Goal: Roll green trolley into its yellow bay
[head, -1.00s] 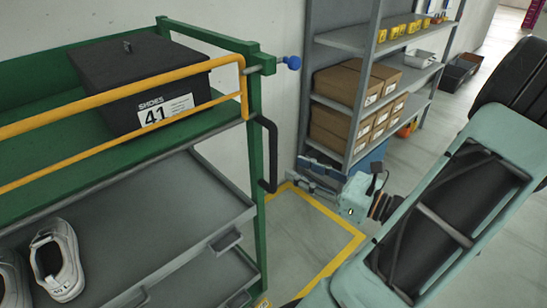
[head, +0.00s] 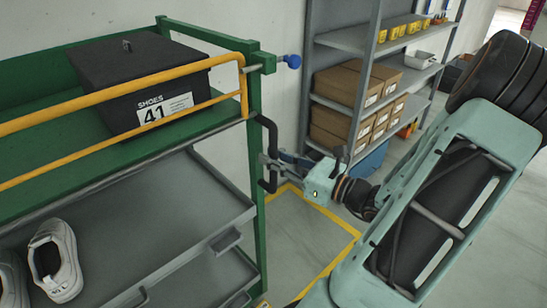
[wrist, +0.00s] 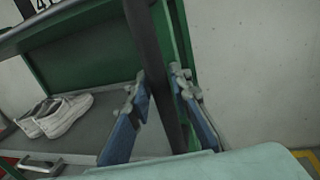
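The green trolley (head: 257,200) stands at the left in the head view, with a yellow rail and grey drawers. Its black upright handle (head: 272,140) is on the right end post. My gripper (head: 272,170) is at the handle's lower part. In the wrist view the handle (wrist: 168,75) runs between the two blue fingers of my gripper (wrist: 160,115), which stand apart on either side of it. The yellow bay line (head: 330,215) is marked on the floor to the right of the trolley.
A black shoe box (head: 135,90) labelled 41 sits on the trolley's top, and white shoes (head: 55,262) lie on a drawer below. A grey shelf rack (head: 362,100) with cardboard boxes (head: 350,85) stands behind the bay. A concrete wall (head: 285,25) runs behind the trolley.

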